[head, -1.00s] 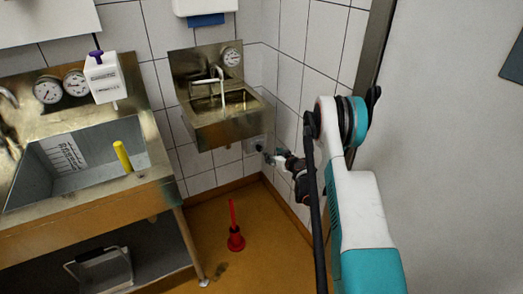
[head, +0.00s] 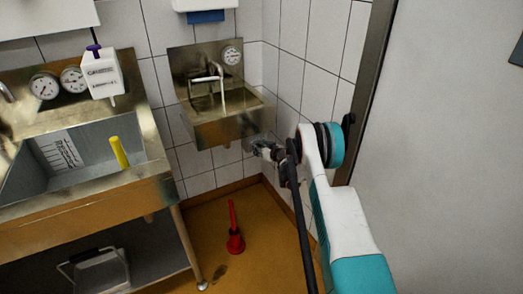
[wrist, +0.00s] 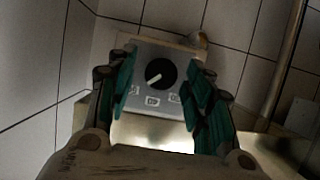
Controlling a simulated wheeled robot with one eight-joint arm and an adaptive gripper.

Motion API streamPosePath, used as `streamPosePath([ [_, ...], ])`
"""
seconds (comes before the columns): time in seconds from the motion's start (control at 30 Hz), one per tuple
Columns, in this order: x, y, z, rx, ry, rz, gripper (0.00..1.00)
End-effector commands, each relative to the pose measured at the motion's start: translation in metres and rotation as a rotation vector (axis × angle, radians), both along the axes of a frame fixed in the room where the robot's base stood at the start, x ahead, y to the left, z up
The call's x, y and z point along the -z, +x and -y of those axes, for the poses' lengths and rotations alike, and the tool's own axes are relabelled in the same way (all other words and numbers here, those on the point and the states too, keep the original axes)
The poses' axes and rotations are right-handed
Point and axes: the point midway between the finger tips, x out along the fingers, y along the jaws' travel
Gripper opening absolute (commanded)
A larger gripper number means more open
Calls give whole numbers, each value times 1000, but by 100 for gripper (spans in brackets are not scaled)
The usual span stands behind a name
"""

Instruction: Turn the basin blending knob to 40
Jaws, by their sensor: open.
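The blending knob (wrist: 160,74) is a round black dial with a white pointer mark aimed toward the lower left of the picture. It sits on a grey plate (wrist: 152,106) whose small printed labels are too small to read. The steel hand basin (head: 222,120) hangs on the tiled wall in the head view. My gripper (wrist: 163,64) is open, its teal fingers on either side of the knob with gaps to it.
A dial gauge (head: 232,56) and a tap (head: 210,78) are on the basin. A larger sink (head: 88,185) with a yellow cylinder (head: 119,152) stands left. The wall lies close right of my gripper.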

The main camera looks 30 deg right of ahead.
Motion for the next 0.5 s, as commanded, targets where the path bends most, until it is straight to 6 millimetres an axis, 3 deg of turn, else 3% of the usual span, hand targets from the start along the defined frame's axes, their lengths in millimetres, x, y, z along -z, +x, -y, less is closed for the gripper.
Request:
streamPosePath([
  [0.2,0,0,0,0,0,0,45],
  [0.4,0,0,0,0,0,0,3],
  [0.5,0,0,0,0,0,0,3],
])
